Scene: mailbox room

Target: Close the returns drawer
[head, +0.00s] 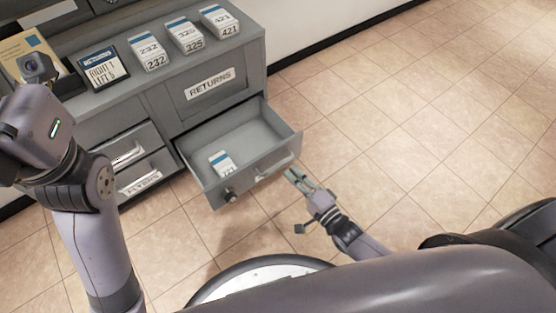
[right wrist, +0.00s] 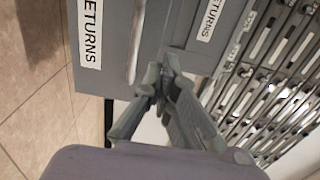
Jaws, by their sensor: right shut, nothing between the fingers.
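The returns drawer (head: 240,140) is pulled out from the lower right of the grey cabinet. A white-and-blue mail bundle (head: 221,163) lies inside it. Its front has a bar handle (head: 275,167) and a dark round knob or lock. My right gripper (head: 291,174) is shut and empty just outside the drawer front, close to the handle's right end; I cannot tell if it touches. The right wrist view shows the drawer front (right wrist: 115,60) sideways, its handle and RETURNS label beyond my fingertips (right wrist: 160,76). My left arm shows at the left, but its fingers do not.
The cabinet top (head: 130,80) holds several numbered mail bundles (head: 187,38), a dark-framed sign (head: 103,68) and a yellowish package (head: 30,50). The upper RETURNS panel (head: 210,85) is flush. A drawer labelled FLYERS is left of the open drawer. Tiled floor (head: 430,110) is clear at right.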

